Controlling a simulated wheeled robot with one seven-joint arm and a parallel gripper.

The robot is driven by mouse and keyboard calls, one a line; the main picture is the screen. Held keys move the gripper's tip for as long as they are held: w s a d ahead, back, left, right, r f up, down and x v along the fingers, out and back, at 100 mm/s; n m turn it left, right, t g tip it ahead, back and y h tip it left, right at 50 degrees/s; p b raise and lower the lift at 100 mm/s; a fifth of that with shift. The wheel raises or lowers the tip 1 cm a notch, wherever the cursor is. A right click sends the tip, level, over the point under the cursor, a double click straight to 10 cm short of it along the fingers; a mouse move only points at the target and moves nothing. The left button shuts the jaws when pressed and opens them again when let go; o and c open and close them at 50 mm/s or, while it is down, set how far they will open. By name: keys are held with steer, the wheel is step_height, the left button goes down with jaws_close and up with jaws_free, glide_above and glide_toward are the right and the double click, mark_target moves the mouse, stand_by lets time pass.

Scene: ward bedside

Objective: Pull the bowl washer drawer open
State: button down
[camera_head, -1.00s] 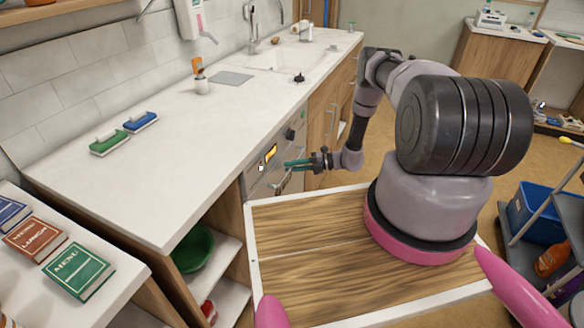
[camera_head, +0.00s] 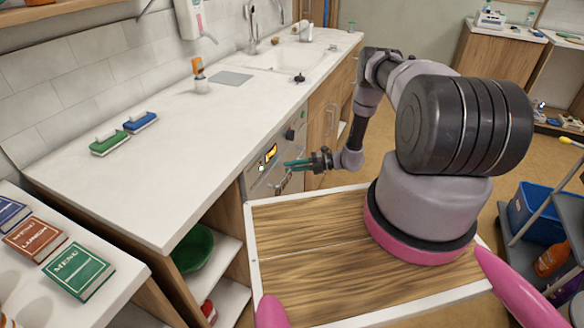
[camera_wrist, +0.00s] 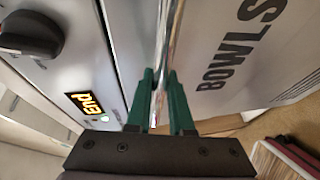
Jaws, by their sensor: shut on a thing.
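The bowl washer drawer (camera_wrist: 225,60) is a grey metal front lettered "BOWLS" in the wrist view. Its bar handle (camera_wrist: 166,50) runs between the green fingers of my gripper (camera_wrist: 160,90), which are shut on it. The head view is too small to show the drawer's gap clearly.
The white counter (camera_head: 180,140) overhangs the washer. A wooden tray top (camera_head: 310,240) on my base lies close in front of it. An open shelf with a green bowl (camera_head: 193,250) is to the left. A blue bin (camera_head: 535,212) stands on a cart at the right.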

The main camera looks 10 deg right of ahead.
steer(key=shift+d, duration=0.1)
steer(key=s+d, duration=0.9)
steer(key=d, duration=0.4)
steer(key=s+d, duration=1)
steer(key=d, duration=0.4)
steer(key=shift+s, duration=0.3)
steer(key=c, duration=0.8)
jaws_free()
steer(key=v, duration=1)
steer(key=shift+d, duration=0.3)
steer(key=shift+s+r, duration=0.1)
